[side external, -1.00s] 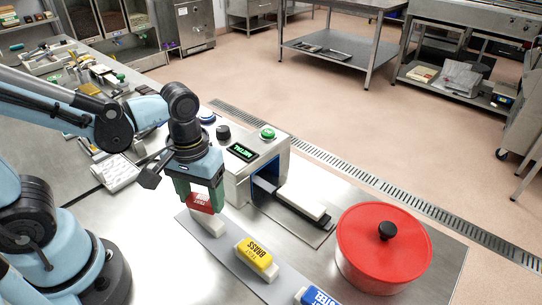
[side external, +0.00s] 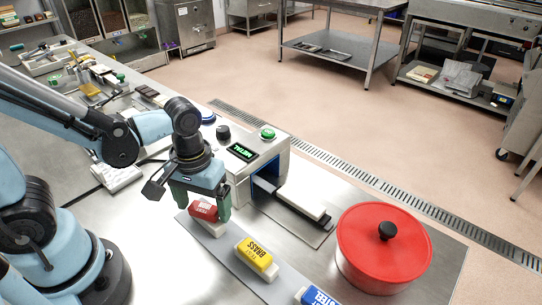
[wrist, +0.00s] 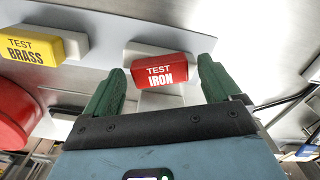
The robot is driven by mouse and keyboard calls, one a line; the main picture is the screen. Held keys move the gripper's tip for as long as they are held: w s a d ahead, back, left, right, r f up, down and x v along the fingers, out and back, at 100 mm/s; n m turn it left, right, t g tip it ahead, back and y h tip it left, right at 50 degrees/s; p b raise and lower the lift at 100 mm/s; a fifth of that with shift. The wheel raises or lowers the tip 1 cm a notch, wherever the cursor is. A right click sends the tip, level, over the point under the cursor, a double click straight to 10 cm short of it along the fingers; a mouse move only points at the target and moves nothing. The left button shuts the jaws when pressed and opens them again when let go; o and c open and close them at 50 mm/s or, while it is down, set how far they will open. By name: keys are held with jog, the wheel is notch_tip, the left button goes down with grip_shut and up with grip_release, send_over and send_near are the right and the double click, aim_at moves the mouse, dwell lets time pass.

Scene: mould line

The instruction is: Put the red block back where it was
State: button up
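The red block marked TEST IRON (side external: 203,209) rests on a white base at the left end of a grey strip (side external: 222,246). It also shows in the wrist view (wrist: 160,72). My gripper (side external: 201,204) is open, with its green fingers on either side of the red block. In the wrist view, a gap shows between each finger and the block, and my gripper (wrist: 160,85) is not touching it. The yellow TEST BRASS block (side external: 257,253) sits on its own white base beside it on the strip.
A blue block (side external: 317,297) is at the strip's near end. A machine with a lit green display (side external: 242,152) stands behind my gripper, with a white block (side external: 302,202) at its opening. A red lidded pot (side external: 384,248) stands at the right.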

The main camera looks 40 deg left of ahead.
aim_at(204, 207)
jog(key=shift+r, duration=0.1)
notch_tip(204, 207, up, 12)
jog(key=w+a+f+m+t, duration=0.2)
jog(key=w+a+m+t, duration=0.2)
jog(key=t, duration=0.3)
jog(key=shift+w+a, duration=0.4)
jog(key=shift+a, duration=0.1)
dwell(0.3)
jog(key=shift+c, duration=0.3)
dwell(1.0)
